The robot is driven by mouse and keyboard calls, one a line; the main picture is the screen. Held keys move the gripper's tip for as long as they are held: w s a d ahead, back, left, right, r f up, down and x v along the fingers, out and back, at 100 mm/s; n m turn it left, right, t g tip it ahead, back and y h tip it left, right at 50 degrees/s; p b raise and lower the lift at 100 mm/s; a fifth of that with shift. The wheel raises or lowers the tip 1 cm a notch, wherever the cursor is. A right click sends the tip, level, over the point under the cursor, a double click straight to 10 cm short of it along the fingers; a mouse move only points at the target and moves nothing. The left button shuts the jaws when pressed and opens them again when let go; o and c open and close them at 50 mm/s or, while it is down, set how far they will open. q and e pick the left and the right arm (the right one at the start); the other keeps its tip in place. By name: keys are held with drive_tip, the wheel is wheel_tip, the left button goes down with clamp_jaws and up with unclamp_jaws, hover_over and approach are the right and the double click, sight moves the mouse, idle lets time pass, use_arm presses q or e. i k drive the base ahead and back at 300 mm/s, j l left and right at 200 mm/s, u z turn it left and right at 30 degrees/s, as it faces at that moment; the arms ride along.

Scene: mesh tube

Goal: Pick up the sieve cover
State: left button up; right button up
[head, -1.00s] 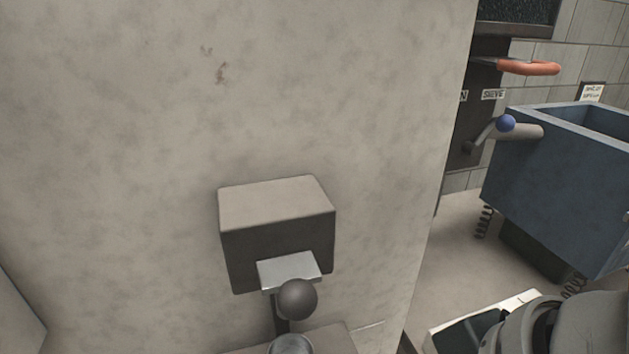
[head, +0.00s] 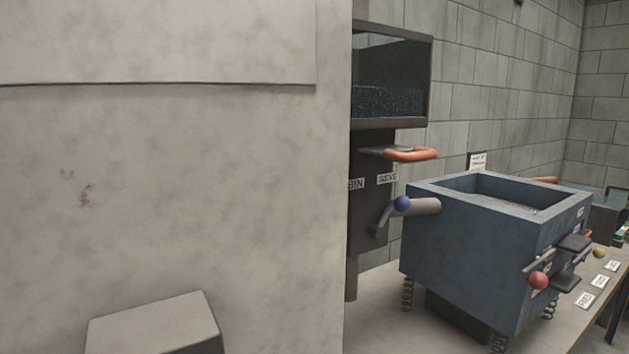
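No separate part that I can clearly tell as the sieve cover shows. A blue open-topped box (head: 465,240) stands on springs at the right, with a recessed surface inside its rim. An orange handle (head: 412,155) on a grey plate sticks out above that label. Neither of my grippers is in the head view.
A large concrete wall (head: 180,160) fills the left half, with a grey block (head: 155,325) low on it. Labels (head: 585,300) lie on the bench at right.

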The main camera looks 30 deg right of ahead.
sight(608, 197)
drive_tip(key=z, duration=2.6)
